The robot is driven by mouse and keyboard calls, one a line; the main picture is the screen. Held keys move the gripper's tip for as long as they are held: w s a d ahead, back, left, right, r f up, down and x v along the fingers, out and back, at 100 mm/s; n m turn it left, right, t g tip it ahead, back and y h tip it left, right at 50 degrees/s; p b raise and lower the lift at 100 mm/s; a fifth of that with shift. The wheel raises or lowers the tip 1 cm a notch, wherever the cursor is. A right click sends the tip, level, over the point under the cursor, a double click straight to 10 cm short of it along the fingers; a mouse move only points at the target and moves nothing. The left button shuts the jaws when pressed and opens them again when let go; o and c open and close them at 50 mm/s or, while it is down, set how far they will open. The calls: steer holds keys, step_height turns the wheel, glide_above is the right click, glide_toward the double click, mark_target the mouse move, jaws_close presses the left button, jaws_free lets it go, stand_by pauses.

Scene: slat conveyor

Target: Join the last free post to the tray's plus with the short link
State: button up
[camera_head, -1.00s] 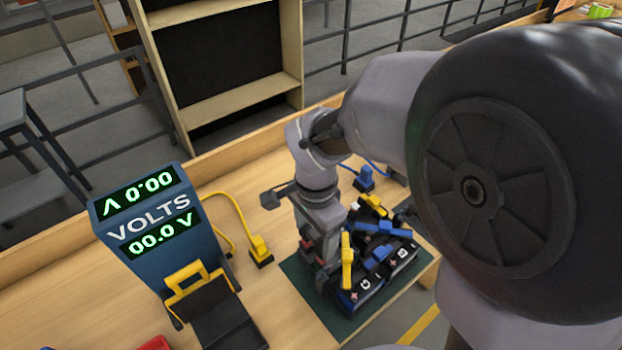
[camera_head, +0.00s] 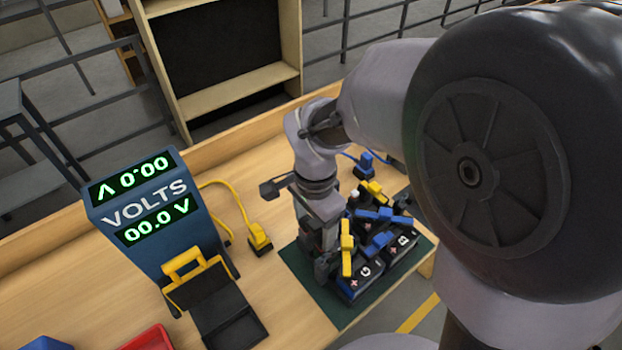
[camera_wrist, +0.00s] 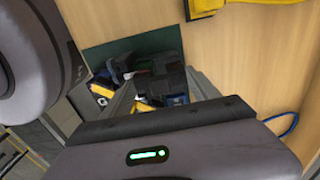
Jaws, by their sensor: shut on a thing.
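My gripper (camera_head: 323,262) points down at the left end of the tray's group of black batteries (camera_head: 362,283), close beside a yellow link (camera_head: 347,243). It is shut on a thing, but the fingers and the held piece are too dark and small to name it. Blue links (camera_head: 379,241) lie across the batteries, and another yellow piece (camera_head: 373,190) shows behind. Red plus marks show on the front batteries. In the wrist view the fingers (camera_wrist: 165,92) reach away, with small blue (camera_wrist: 180,99) and yellow patches near them. The tips' contact is hidden.
A green mat (camera_head: 340,314) lies under the batteries on the wooden bench. A blue volt meter (camera_head: 150,215) stands left, reading zero, with a yellow lead to a plug (camera_head: 258,238). A black-and-yellow holder (camera_head: 215,300) and a red bin (camera_head: 150,340) are nearer.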

steer(key=shift+f+b, duration=0.55)
steer(key=shift+f, duration=0.2)
steer(key=o, duration=1.4)
step_height(320, 180, up, 18)
steer(key=p, duration=0.6)
steer(key=shift+f, duration=0.2)
